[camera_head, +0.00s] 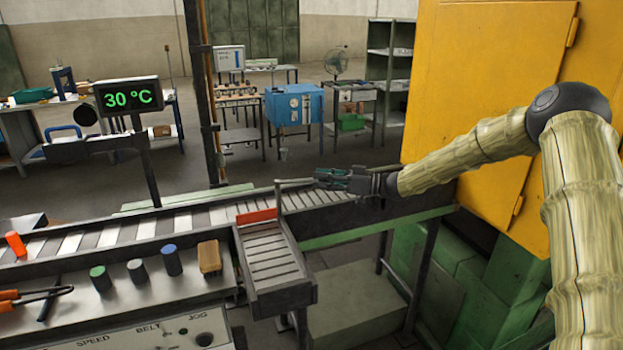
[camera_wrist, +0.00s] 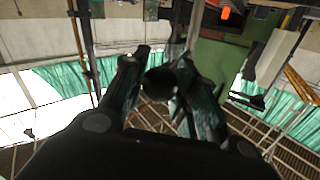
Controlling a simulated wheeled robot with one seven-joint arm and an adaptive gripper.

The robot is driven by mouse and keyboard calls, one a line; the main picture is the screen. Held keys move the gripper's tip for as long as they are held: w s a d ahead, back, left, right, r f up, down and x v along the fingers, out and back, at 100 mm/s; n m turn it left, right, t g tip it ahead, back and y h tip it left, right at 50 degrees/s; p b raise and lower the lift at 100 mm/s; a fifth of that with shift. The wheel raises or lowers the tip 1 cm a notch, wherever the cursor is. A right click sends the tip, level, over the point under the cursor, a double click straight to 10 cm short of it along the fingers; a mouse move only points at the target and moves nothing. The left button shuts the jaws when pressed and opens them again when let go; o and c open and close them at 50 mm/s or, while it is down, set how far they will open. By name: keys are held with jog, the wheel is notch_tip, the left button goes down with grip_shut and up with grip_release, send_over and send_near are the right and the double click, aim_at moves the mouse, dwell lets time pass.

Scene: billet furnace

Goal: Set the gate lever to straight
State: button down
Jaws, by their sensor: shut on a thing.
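The gate lever (camera_head: 294,182) is a thin grey bar that reaches to the right from a short upright post, above the roller conveyor. My gripper (camera_head: 322,178) comes in from the right and is shut on the lever's right end. In the wrist view, a dark round knob (camera_wrist: 160,81) sits between the two fingers of my gripper (camera_wrist: 158,86). An orange gate plate (camera_head: 256,216) stands at the head of the side chute (camera_head: 272,262), just left of the post. The knob is hidden by the fingers in the head view.
The roller conveyor (camera_head: 165,226) runs across in front. A bench at its near side holds several small cylinders, a tan block (camera_head: 209,257) and orange-handled tongs (camera_head: 35,297). A yellow cabinet (camera_head: 480,90) stands close by my arm at right. A display (camera_head: 127,98) reads 30 °C.

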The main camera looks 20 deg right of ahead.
jog(key=shift+w+r, duration=0.15)
jog(key=shift+r, duration=0.15)
jog(key=c, duration=1.4)
grip_release()
jog(key=o, duration=0.3)
jog(key=shift+w+f, duration=0.15)
jog(key=shift+s+d+f, duration=0.1)
jog(key=shift+s+d, duration=0.3)
jog(key=shift+d, duration=0.1)
jog(key=v, duration=1)
jog(key=shift+s+d, duration=0.2)
jog(key=shift+d, duration=0.15)
